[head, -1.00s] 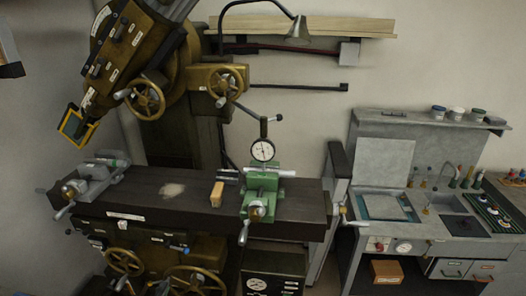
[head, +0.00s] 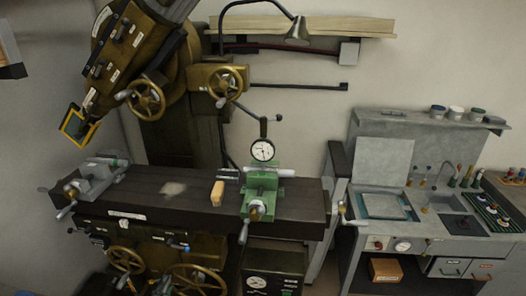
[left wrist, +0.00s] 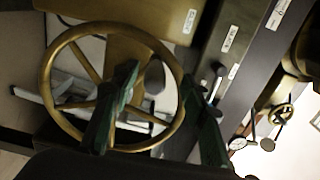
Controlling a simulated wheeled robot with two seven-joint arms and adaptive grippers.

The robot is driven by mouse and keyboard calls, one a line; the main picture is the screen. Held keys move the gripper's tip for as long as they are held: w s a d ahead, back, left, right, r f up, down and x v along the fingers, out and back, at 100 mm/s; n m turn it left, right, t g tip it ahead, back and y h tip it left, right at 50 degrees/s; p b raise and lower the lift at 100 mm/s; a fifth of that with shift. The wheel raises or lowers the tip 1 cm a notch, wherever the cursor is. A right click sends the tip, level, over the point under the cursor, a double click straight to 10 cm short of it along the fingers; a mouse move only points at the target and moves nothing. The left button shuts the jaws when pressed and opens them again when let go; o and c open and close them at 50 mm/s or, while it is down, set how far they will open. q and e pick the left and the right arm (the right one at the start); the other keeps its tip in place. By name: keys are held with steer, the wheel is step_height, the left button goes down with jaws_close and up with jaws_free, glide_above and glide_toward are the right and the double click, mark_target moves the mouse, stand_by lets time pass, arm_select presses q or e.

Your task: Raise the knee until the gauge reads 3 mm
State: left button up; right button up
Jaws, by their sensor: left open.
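The dial gauge (head: 262,150) with a white face stands above the green vise (head: 262,180) on the dark machine table (head: 150,190). Its reading is too small to tell. Below the table are brass handwheels on the knee, one at the left (head: 125,262) and a larger one (head: 195,280) cut by the lower edge. In the left wrist view my left gripper (left wrist: 158,80) is open, its two dark green fingers apart in front of a brass handwheel (left wrist: 44,82). I cannot tell whether they touch it. My right gripper is not in view.
A grey vise (head: 92,182) sits at the table's left end and a wooden block (head: 217,192) near its middle. The machine head with more handwheels hangs above. A grey workbench (head: 425,235) with a sink stands at the right.

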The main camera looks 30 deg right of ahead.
arm_select(q)
steer(key=p+v, duration=0.3)
steer(key=v, duration=0.4)
steer(key=shift+s, duration=0.2)
steer(key=shift+a, duration=0.15)
